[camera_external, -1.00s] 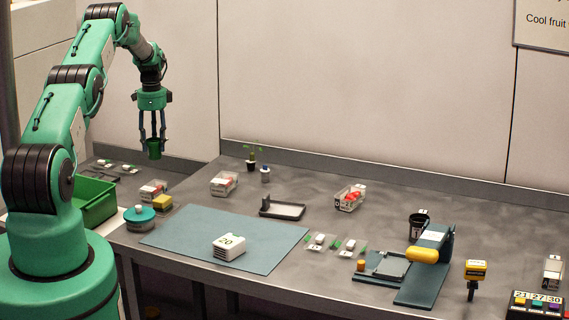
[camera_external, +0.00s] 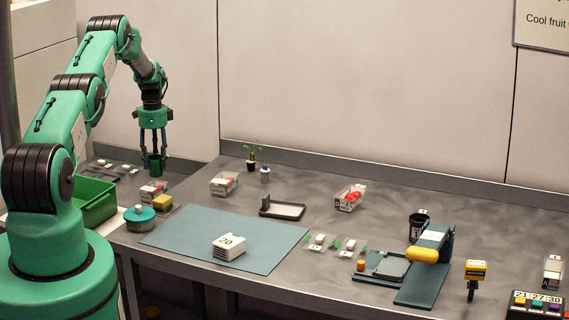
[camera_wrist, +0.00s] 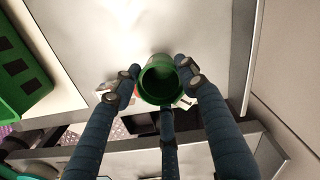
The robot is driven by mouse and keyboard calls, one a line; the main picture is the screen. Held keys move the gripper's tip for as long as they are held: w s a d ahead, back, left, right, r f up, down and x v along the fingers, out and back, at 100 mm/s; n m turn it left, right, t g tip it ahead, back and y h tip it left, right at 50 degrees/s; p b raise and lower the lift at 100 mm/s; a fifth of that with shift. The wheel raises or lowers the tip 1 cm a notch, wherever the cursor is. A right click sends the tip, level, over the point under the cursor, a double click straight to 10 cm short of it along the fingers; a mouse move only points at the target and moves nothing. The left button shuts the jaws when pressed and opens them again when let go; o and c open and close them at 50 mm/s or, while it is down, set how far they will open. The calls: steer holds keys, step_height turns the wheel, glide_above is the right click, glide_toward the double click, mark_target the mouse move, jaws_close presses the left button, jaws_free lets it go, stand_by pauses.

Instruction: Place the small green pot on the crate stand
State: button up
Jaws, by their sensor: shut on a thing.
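The small green pot (camera_external: 156,166) is held between the fingers of my gripper (camera_external: 153,154) and looks upright. In the wrist view, the fingers of my gripper (camera_wrist: 160,88) close around the pot (camera_wrist: 158,81), and its round open mouth faces the camera. The pot looks empty inside, though the interior is dark. A pale surface that seems to be the crate stand (camera_wrist: 85,35) lies below the pot in the wrist view, beside a green crate (camera_wrist: 20,72). I cannot tell whether the pot is touching anything beneath it.
The green crate (camera_external: 94,202) is left of the grey table. A teal round container (camera_external: 140,220), yellow block (camera_external: 162,203) and berry punnet (camera_external: 153,189) stand near the table's left end. A small potted plant (camera_external: 251,162) and another punnet (camera_external: 223,184) are farther right.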

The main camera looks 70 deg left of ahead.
mark_target(156, 169)
steer(key=shift+f, duration=1.9)
steer(key=shift+f, duration=0.15)
steer(key=o, duration=0.8)
steer(key=shift+r, duration=0.2)
step_height(156, 169, up, 12)
steer(key=shift+w, duration=0.1)
